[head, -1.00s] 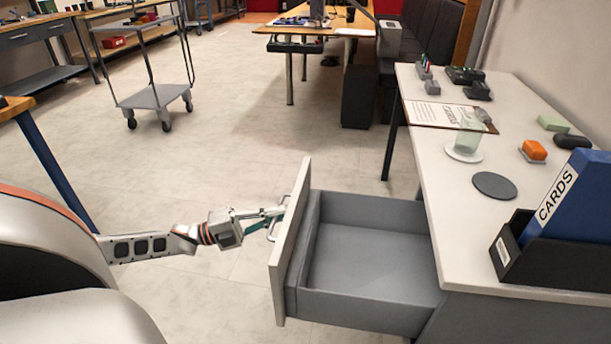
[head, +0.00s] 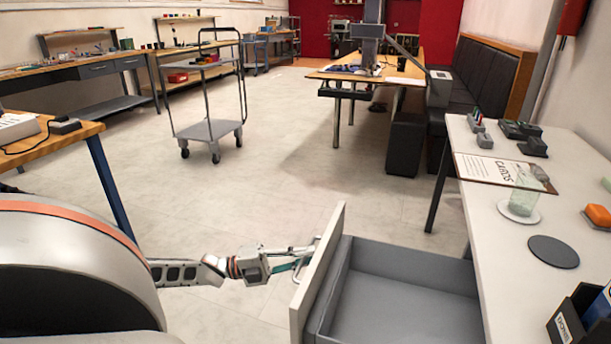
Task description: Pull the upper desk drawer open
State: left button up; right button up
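The upper desk drawer (head: 408,302) stands pulled well out of the white-topped desk (head: 519,235), toward the left. It is grey inside and looks empty, with a pale front panel (head: 319,273). Its metal bar handle (head: 303,270) is on the outer face of the panel. My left gripper (head: 297,261) reaches in from the left, and its fingers are at the handle and appear shut on it. The fingertips are small and partly lost against the handle. The near end of the drawer is cut off by the picture's lower edge. My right gripper is not in view.
On the desk are a glass (head: 524,190), a dark round coaster (head: 553,252), a clipboard (head: 505,172) and an orange block (head: 597,216). A black card holder (head: 570,326) is at the lower right. A cart (head: 211,130) stands farther back. The floor left of the drawer is open.

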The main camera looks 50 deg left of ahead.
pick_arm(q)
jog(key=shift+s+a+f, duration=0.1)
jog(key=shift+s+a, duration=0.1)
jog(key=shift+s, duration=0.05)
jog(key=v, duration=1.1)
jog(key=shift+s+a, duration=0.1)
jog(key=shift+s, duration=0.05)
